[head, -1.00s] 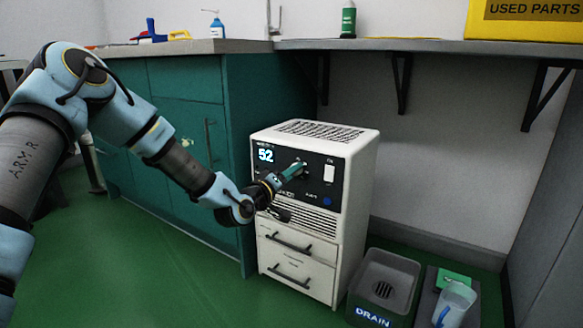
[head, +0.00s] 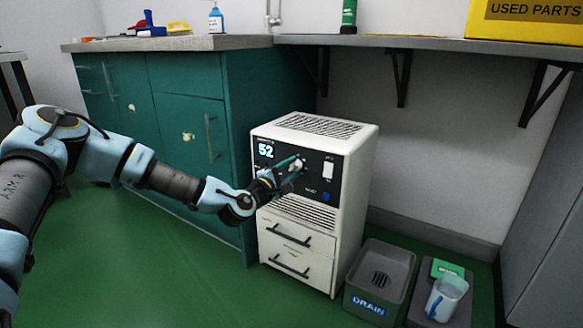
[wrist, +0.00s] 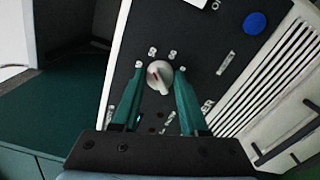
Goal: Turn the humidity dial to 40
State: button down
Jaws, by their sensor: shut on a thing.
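The white dehumidifier-like unit (head: 355,190) stands on the floor with a black control panel. Its lit display (head: 265,151) reads 52. The dial (wrist: 160,77) is a round pale knob with a red pointer mark, in the middle of the wrist view. My gripper (wrist: 160,69) has its two teal fingers on either side of the dial, shut on it.
A white switch (head: 328,170) and a blue button (head: 326,197) sit right of the dial. Teal cabinets (head: 190,130) stand left. A shelf (head: 420,42) runs above. A grey drain bin (head: 380,285) and a jug (head: 446,298) are on the right.

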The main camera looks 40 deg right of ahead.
jog(key=n, duration=0.4)
jog(key=shift+f+n, duration=0.1)
jog(key=shift+n, duration=2.1)
jog(key=shift+c, duration=2.2)
grip_release()
jog(key=p+v, duration=0.1)
jog(key=v, duration=1)
jog(key=shift+p, duration=0.4)
